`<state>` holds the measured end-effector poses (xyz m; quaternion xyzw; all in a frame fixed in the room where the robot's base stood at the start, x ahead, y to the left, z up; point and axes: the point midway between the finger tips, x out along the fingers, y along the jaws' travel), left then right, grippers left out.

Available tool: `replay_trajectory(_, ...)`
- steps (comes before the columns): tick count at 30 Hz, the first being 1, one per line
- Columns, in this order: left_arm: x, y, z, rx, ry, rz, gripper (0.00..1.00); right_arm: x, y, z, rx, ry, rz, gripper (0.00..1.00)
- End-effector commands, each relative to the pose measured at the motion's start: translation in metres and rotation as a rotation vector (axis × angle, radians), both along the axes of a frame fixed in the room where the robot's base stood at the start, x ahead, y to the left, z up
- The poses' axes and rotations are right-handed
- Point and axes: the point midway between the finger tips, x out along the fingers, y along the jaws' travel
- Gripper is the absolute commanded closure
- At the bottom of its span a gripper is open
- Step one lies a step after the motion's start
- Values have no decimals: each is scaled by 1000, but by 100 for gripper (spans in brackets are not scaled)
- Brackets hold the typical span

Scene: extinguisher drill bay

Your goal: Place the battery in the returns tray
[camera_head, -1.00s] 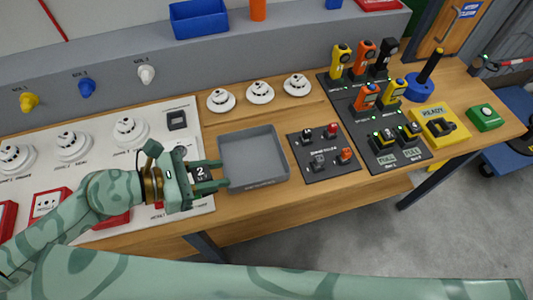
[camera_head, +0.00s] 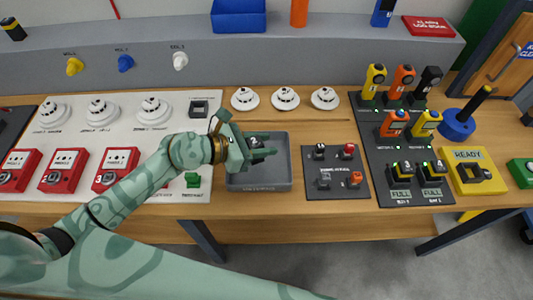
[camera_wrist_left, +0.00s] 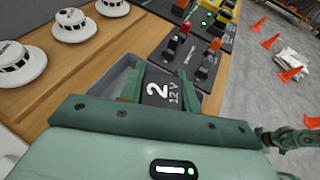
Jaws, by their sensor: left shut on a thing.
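My left gripper (camera_head: 262,150) is shut on a dark battery. The battery (camera_wrist_left: 162,90) shows "2" and "12 V" in white between the green fingers in the left wrist view. In the head view the battery (camera_head: 258,142) is partly hidden by the fingers. The returns tray (camera_head: 282,180) is a shallow grey tray on the wooden bench. The gripper and battery are over the tray's upper left part; I cannot tell whether the battery touches its floor. The tray's rim also shows in the left wrist view (camera_wrist_left: 112,78).
Right of the tray is a small dark panel (camera_head: 336,190) with plugs, then a charging board (camera_head: 390,150) with radios and batteries. Several white detectors (camera_head: 285,98) lie behind the tray. Red call points (camera_head: 64,170) stand left on a white board. Bare wood shows around the tray.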

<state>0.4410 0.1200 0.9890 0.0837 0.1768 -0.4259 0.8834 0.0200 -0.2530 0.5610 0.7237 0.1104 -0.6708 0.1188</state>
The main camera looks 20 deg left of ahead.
Motion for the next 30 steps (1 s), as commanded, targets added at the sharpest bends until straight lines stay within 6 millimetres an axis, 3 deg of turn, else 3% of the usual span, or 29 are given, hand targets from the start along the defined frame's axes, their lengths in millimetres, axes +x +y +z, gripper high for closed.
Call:
replay_trajectory(8,21,-4,-27,-1,-2,0,99,-3,-2,-16,-3,7,-2,64)
replay_trajectory(13,20,-4,-53,-1,1,1,99,-5,-2,-27,-3,13,-2,64)
replay_trajectory(25,20,-4,-57,0,-2,-1,99,-6,-1,-28,-1,13,-1,64)
replay_trajectory(26,19,-3,-57,0,0,-1,62,-6,-1,-28,-1,13,-1,64)
replay_trajectory(27,19,-3,-57,1,-1,-1,51,-5,0,-28,0,14,-1,64)
replay_trajectory(28,19,-3,-56,1,-1,-1,46,-5,0,-28,0,14,-1,64)
replay_trajectory(30,19,-4,-56,1,-1,-1,46,-5,1,-28,1,13,-1,64)
